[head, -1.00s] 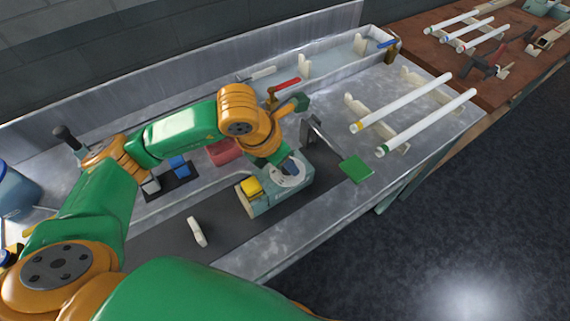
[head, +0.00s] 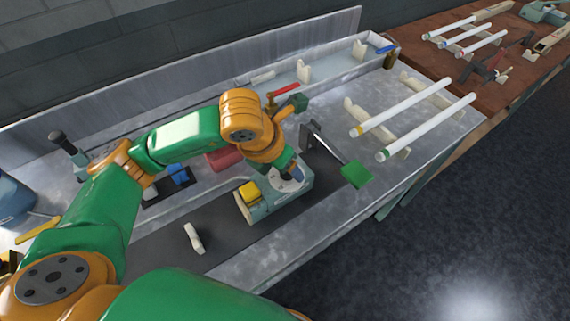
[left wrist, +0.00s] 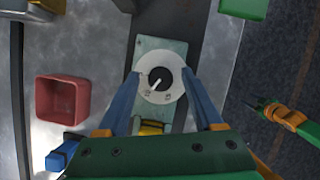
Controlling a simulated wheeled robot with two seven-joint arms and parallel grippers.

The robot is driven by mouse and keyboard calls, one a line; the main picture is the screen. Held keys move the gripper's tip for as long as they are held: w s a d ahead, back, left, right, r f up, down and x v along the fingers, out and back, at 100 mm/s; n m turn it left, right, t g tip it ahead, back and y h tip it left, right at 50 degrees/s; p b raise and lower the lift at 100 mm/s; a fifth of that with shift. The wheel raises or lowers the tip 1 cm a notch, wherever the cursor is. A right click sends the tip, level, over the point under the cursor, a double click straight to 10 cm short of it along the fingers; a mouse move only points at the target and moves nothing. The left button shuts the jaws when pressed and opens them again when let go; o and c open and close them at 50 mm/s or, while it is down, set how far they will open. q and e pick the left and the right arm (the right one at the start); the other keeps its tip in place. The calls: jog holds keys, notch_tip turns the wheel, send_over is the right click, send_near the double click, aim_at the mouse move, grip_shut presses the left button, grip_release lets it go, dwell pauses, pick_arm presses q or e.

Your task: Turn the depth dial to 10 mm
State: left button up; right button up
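The depth dial (left wrist: 158,84) is a white disc with a dark round knob at its centre, on a pale teal block (head: 275,205). A white pointer on the knob points down and left, close to one of the printed numbers on the disc; the numbers are too small to read surely. My left gripper (left wrist: 161,84) is open, its blue fingers on either side of the dial, with a gap to the knob. In the head view it (head: 293,174) hides part of the dial. A green and orange arm part, likely my right gripper (left wrist: 262,105), shows small over the floor.
A yellow block (head: 250,191) sits on the teal block's near end. A metal lever with a green pad (head: 357,174) stands just right of it. A red bin (left wrist: 62,99) lies left. White tubes (head: 425,128) rest on supports at the right.

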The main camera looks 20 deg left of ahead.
pick_arm(q)
jog(key=b+v, duration=0.1)
jog(key=v, duration=0.6)
dwell(0.5)
